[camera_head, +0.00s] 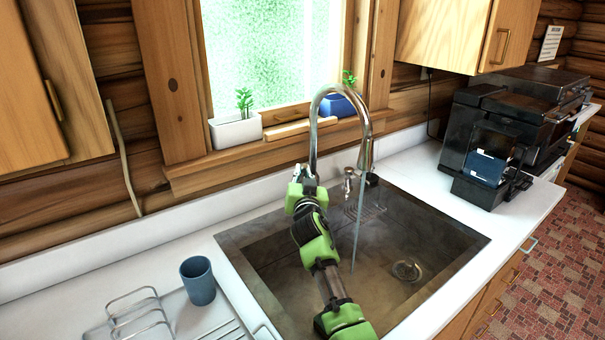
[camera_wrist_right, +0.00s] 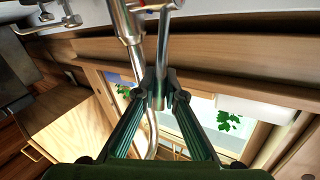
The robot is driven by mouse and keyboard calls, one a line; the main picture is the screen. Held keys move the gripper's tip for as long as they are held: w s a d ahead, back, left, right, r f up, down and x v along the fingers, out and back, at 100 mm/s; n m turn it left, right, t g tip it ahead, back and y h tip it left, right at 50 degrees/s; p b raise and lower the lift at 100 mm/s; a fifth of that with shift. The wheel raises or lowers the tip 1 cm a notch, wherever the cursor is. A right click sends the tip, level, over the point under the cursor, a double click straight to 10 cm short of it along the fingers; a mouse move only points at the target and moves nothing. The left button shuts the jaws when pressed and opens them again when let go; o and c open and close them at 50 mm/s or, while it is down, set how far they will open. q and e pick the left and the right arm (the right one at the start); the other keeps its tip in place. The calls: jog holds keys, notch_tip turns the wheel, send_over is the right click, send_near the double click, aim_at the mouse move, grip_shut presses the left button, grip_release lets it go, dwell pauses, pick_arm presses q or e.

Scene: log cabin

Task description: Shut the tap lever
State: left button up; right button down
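The tap (camera_head: 314,130) is a tall chrome arched spout behind the sink, and a thin stream of water (camera_head: 357,235) runs from it into the basin. My right gripper (camera_head: 306,178) is at the tap's base, and its arm reaches across the sink. In the right wrist view, the tap lever (camera_wrist_right: 163,50) is a metal rod between the fingertips of my right gripper (camera_wrist_right: 161,80). The fingers are closed in on it, one on each side. In the head view the gripper hides most of the lever. My left gripper is not in view.
The dark sink (camera_head: 460,240) is set in a white counter (camera_head: 150,255). A blue cup (camera_head: 198,280) and a wire rack (camera_head: 135,315) stand at left. Planters (camera_head: 236,131) line the sill behind the tap. A black coffee machine (camera_head: 490,145) is at right.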

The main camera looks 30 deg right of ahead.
jog(key=shift+r, duration=0.1)
jog(key=w+g+p, duration=0.1)
jog(key=p, duration=0.2)
jog(key=w+r+n+g+y+p, duration=0.1)
jog(key=w+p, duration=0.1)
jog(key=p, duration=0.2)
jog(key=shift+a+r+n+g, duration=0.15)
jog(key=shift+a+n+g, duration=0.05)
jog(key=shift+n+g, duration=0.1)
jog(key=shift+w+a+f+n+g+p, duration=0.1)
jog(key=shift+w+f+n+g+p, duration=0.25)
jog(key=shift+w+g, duration=0.2)
jog(key=c, duration=2.1)
grip_release()
jog(key=v, duration=1.2)
jog(key=shift+r, duration=0.1)
